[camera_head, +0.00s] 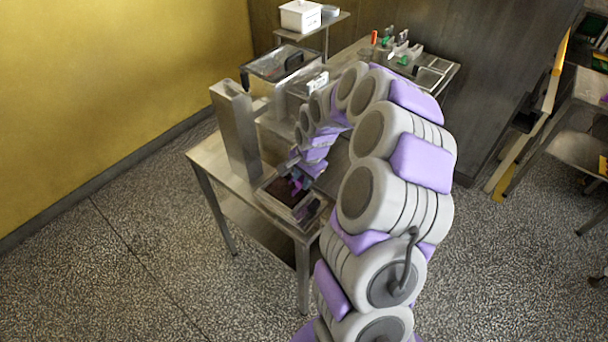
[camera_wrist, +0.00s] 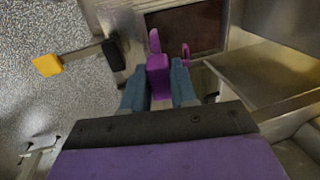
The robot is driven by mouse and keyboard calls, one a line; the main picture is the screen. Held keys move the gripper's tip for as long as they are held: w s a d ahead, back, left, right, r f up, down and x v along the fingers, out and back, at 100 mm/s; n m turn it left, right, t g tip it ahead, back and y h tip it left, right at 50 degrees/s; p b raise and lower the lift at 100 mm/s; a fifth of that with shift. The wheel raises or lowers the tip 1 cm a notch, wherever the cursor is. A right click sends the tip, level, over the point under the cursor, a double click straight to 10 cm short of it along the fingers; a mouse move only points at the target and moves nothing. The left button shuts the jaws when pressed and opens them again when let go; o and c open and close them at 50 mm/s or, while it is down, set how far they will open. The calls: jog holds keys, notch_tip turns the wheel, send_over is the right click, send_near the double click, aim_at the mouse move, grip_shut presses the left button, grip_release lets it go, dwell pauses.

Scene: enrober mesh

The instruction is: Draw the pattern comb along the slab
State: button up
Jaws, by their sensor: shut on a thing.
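The slab (camera_wrist: 205,28) is a dark brown rectangle in a shallow steel frame, seen ahead of my gripper in the wrist view. In the head view it lies dark in its frame (camera_head: 309,212) at the table's near end. My gripper (camera_wrist: 158,84) has blue-grey fingers shut on a purple piece, which looks like the pattern comb (camera_wrist: 157,68). One purple prong stands up over the slab's left edge in the picture; a smaller one shows to the right. In the head view my arm partly hides the gripper and slab. I cannot tell whether the comb touches the slab.
A tall steel box column (camera_head: 234,130) stands on the steel table (camera_head: 209,158), close left of the slab. A dark-lidded tray (camera_head: 281,62) sits behind. A white box (camera_head: 300,16) stands on a back shelf. In the wrist view, a yellow-ended bar (camera_wrist: 47,65) lies left.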

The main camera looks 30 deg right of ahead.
aim_at(297, 188)
jog(key=shift+a+f+b, duration=0.35)
jog(key=shift+a+f, duration=0.7)
jog(key=shift+f, duration=0.5)
jog(key=shift+w+d+f+p, duration=0.1)
jog(key=shift+w+d+p, duration=0.2)
jog(key=shift+w, duration=0.6)
jog(key=shift+w+f, duration=0.1)
jog(key=shift+w, duration=0.6)
jog(key=w+a+p, duration=0.1)
jog(key=w+a, duration=0.1)
jog(key=shift+w+a, duration=0.3)
jog(key=shift+w, duration=0.1)
jog(key=shift+w+a+p, duration=0.15)
jog(key=shift+w+p, duration=0.2)
jog(key=shift+w, duration=0.4)
jog(key=shift+w+d+f, duration=0.1)
jog(key=shift+w+d, duration=0.1)
jog(key=shift+w, duration=0.8)
jog(key=shift+w+a, duration=0.1)
jog(key=shift+a, duration=0.45)
